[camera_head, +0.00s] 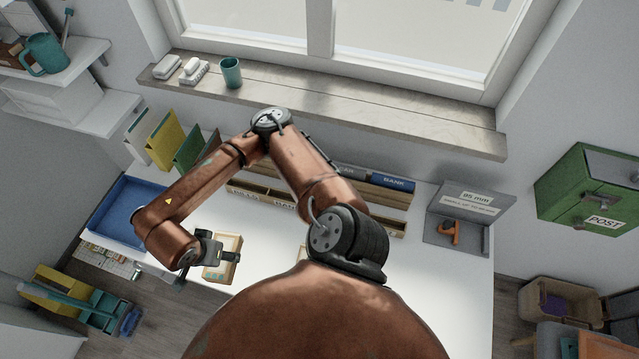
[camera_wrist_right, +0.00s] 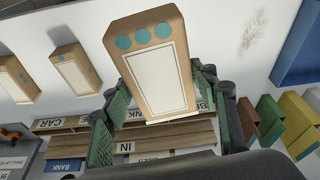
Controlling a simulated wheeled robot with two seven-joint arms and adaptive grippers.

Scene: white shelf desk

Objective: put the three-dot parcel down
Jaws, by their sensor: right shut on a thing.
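The three-dot parcel (camera_wrist_right: 158,72) is a tan box with a cream label and three teal dots, large in the right wrist view. My right gripper (camera_wrist_right: 156,88) is shut on it, with a green-padded finger on each side. In the head view the parcel (camera_head: 222,261) is over the white desk's (camera_head: 262,265) front left part, right of the blue tray, with the right gripper (camera_head: 208,252) at it. I cannot tell whether its underside touches the desk. My left gripper is not in view.
Two other parcels, one here (camera_wrist_right: 76,70) and one here (camera_wrist_right: 17,82), lie on the desk in the right wrist view. A blue tray (camera_head: 118,213) is at the desk's left end. Labelled sorting slots (camera_head: 262,200) line the back. A grey bay (camera_head: 470,215) stands at the right.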

